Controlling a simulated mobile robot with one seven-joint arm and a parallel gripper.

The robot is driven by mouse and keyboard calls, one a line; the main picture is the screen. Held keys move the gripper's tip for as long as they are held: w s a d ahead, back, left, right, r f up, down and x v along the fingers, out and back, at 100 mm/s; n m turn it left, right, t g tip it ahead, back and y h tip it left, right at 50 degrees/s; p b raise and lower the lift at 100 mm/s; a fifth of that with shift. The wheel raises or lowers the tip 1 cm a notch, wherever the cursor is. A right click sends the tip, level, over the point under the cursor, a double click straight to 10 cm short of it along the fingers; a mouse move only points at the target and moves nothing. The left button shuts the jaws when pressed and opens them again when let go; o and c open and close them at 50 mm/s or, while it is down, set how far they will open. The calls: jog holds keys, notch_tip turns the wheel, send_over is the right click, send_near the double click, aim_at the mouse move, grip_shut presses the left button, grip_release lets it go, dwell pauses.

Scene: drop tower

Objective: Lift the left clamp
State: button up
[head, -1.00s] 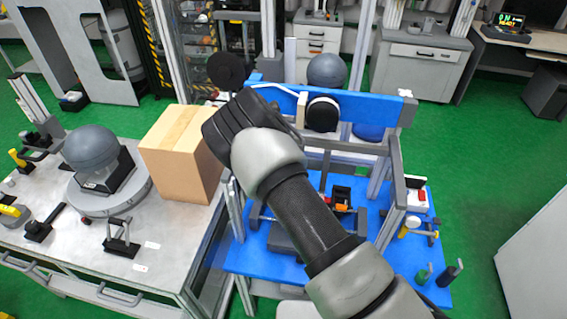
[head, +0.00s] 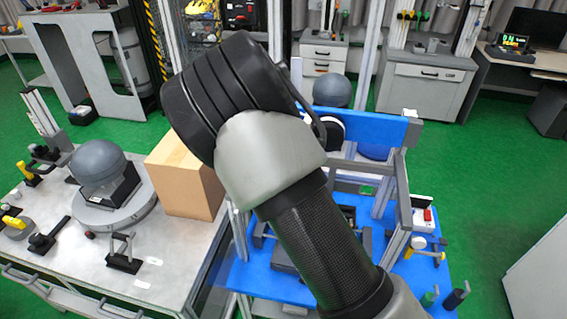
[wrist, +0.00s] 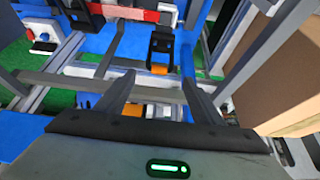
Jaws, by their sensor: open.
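My gripper (wrist: 158,92) is open and empty in the wrist view, its two dark fingers spread wide over the blue drop-tower base. Just beyond the fingertips is a black clamp-like part (wrist: 161,45) with an orange piece at its near end. It appears apart from the fingers, and I cannot tell for certain whether it is the left clamp. A red bar (wrist: 130,13) lies beyond it. In the head view my arm covers the gripper and much of the blue base (head: 245,277). A yellow-handled clamp (head: 428,253) shows at the base's right side.
Grey frame posts (head: 403,205) and a blue crossbeam (head: 385,128) surround the work area. A cardboard box (head: 185,180) stands close on the left, beside a grey ball (head: 97,162) on the table. The box also fills the right of the wrist view (wrist: 280,70). Green floor lies right.

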jog(key=shift+v, duration=0.8)
